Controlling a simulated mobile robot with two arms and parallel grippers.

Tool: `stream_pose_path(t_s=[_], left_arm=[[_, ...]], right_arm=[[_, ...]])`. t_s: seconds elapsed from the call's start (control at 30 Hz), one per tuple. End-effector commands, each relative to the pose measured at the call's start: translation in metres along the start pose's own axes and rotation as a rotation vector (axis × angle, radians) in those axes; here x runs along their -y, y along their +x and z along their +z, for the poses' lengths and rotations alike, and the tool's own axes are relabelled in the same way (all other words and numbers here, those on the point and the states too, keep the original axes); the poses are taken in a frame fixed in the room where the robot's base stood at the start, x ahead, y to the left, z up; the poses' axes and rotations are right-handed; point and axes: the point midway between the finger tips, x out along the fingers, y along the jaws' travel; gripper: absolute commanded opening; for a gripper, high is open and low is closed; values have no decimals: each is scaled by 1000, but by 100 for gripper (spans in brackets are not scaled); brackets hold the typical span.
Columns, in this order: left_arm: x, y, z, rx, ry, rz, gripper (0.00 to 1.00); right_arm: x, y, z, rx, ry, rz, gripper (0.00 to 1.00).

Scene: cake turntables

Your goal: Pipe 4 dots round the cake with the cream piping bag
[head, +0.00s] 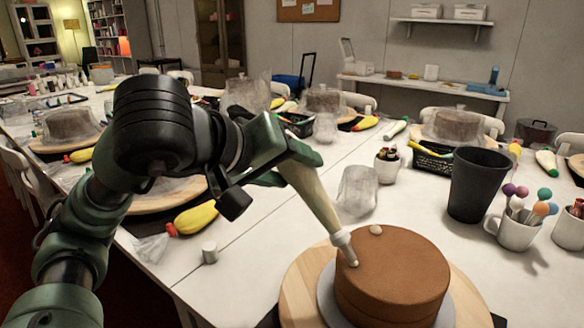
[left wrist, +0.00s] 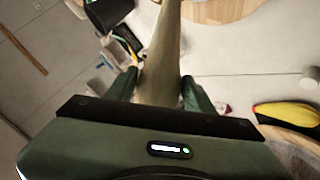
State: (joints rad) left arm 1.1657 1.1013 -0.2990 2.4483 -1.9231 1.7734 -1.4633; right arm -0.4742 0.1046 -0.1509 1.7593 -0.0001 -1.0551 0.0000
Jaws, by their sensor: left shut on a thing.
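The brown round cake (head: 395,275) sits on a grey plate over a wooden turntable (head: 298,292) at the lower right of the head view. One pale cream dot (head: 376,230) lies on its top near the back edge. My left gripper (head: 292,158) is shut on the cream piping bag (head: 314,198), which also shows between the fingers in the left wrist view (left wrist: 160,75). The bag slants down to the right, its white nozzle at the left part of the cake top. Whether the tip touches or has cream under it is unclear. My right gripper is not in view.
A black bin (head: 478,185), a cup of coloured sticks (head: 518,228) and a clear crumpled cover (head: 357,190) stand behind the cake. A small white cylinder (head: 210,252) and a yellow piping bag (head: 195,217) lie left. Some white tabletop between is clear.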

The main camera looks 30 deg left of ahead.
Motion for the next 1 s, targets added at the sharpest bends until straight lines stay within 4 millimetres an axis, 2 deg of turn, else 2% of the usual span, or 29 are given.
stream_pose_path(t_s=[0.53,1.0], left_arm=[[-1,-1,-2,-2,-1,2,11],[-2,-2,-2,-2,-1,2,11]], right_arm=[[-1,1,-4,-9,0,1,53],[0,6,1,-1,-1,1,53]])
